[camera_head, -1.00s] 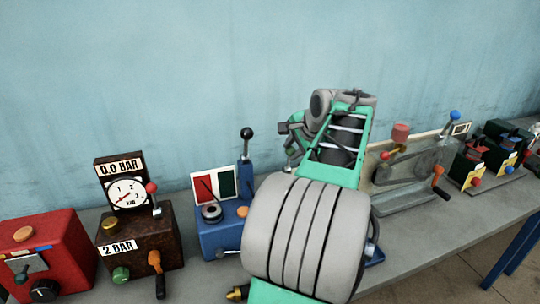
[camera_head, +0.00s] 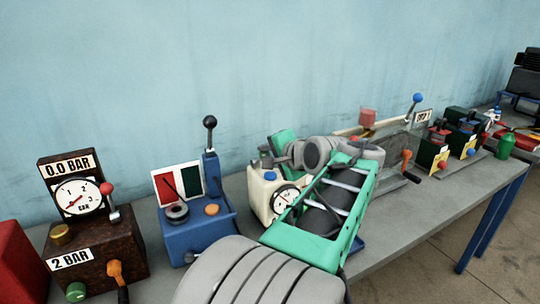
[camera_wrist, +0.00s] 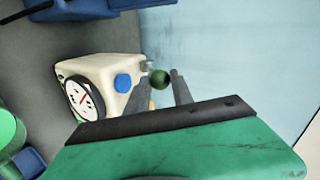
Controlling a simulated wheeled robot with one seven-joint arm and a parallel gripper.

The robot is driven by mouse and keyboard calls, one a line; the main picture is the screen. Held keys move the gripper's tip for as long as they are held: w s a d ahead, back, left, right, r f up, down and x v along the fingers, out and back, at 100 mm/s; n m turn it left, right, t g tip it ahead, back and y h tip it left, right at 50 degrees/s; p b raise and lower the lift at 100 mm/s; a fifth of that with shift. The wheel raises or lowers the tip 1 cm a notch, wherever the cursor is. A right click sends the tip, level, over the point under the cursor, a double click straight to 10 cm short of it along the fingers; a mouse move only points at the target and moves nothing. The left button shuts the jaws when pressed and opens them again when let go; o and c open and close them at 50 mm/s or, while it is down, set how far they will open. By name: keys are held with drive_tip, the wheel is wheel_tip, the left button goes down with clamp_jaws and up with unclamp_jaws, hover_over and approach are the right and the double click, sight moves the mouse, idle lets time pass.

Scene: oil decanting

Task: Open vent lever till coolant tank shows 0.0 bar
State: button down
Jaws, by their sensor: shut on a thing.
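A cream tank (camera_head: 257,194) with a round gauge (camera_head: 286,197) and a blue cap (camera_head: 270,176) stands on the bench, partly hidden behind my arm. In the wrist view its cream body (camera_wrist: 105,68) and gauge (camera_wrist: 84,98) show. The gauge has a red needle, but its figures are too small to read. A dark green lever knob (camera_wrist: 160,79) sits at the tank's far side. My gripper (camera_wrist: 164,85) is shut on this lever, one finger on each side of the knob. In the head view the grip is hidden. I see no name on the tank.
A brown box (camera_head: 128,237) with plates "0.0 BAR" and "2 BAR", a gauge and a red-knobbed lever stands at left. A blue unit (camera_head: 191,240) with a black-knobbed lever is next to it. A clear-walled device (camera_head: 388,160) stands right of my arm. The wall is close behind.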

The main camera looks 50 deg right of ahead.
drive_tip(key=shift+f, duration=0.4)
drive_tip(key=c, duration=1.6)
unclamp_jaws()
drive_tip(key=o, duration=0.5)
drive_tip(key=shift+r, duration=0.1)
drive_tip(key=shift+r, duration=0.1)
drive_tip(key=shift+s+r, duration=0.15)
drive_tip(key=shift+s, duration=0.15)
drive_tip(key=v, duration=0.7)
drive_tip(key=shift+a+p, duration=0.15)
drive_tip(key=shift+p, duration=0.15)
